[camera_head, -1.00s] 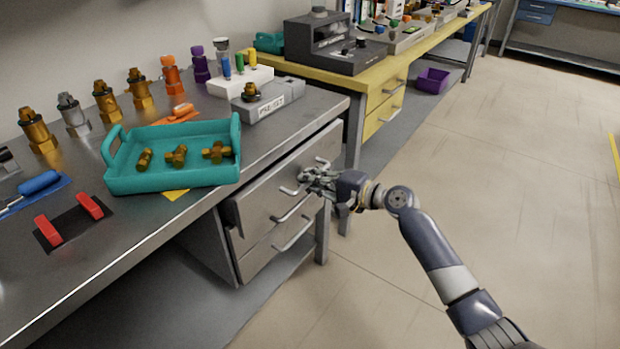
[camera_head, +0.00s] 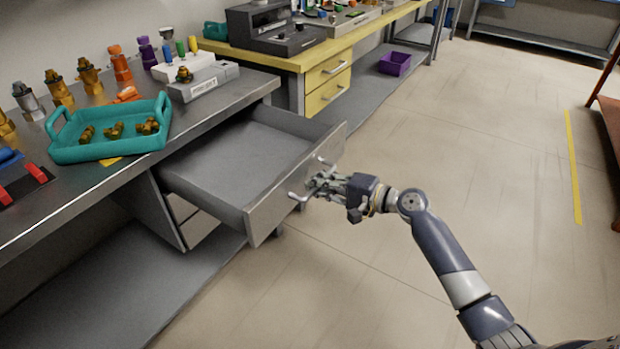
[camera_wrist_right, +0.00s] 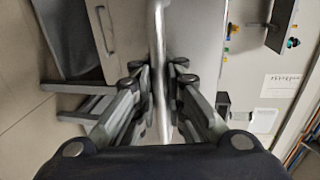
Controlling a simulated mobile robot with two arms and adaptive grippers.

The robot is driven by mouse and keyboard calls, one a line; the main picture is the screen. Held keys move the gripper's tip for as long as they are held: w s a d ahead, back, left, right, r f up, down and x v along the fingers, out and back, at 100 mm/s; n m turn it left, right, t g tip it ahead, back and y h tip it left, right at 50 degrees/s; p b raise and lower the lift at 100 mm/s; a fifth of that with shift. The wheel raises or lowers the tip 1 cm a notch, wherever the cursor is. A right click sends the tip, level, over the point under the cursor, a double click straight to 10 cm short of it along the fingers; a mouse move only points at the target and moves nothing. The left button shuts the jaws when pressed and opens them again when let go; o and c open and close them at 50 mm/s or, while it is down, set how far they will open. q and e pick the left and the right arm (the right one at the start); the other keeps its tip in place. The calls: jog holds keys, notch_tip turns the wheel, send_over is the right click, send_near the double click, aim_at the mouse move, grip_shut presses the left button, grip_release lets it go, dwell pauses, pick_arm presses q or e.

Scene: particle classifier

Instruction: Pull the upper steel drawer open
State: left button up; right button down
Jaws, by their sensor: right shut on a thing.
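The upper steel drawer (camera_head: 238,170) stands far out from under the steel workbench in the head view, and its inside looks empty. Its front panel (camera_head: 290,190) carries a bar handle (camera_head: 298,197). My right gripper (camera_head: 316,185) is at the front of the drawer, shut on the handle. In the right wrist view the handle bar (camera_wrist_right: 160,70) runs between the two fingers of my right gripper (camera_wrist_right: 160,85). The gripper hides the middle of the handle in the head view. My left gripper is not in view.
A teal tray (camera_head: 108,151) with several brass fittings stands on the steel bench (camera_head: 110,185). A yellow bench with yellow drawers (camera_head: 328,70) stands behind the open drawer. A purple bin (camera_head: 395,64) sits on its lower shelf. The floor (camera_head: 470,150) to the right is clear.

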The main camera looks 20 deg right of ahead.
jog(key=shift+s+d, duration=0.15)
jog(key=shift+s, duration=0.05)
jog(key=c, duration=1.7)
grip_release()
jog(key=shift+o, duration=0.2)
jog(key=shift+d, duration=0.1)
jog(key=v, duration=1.2)
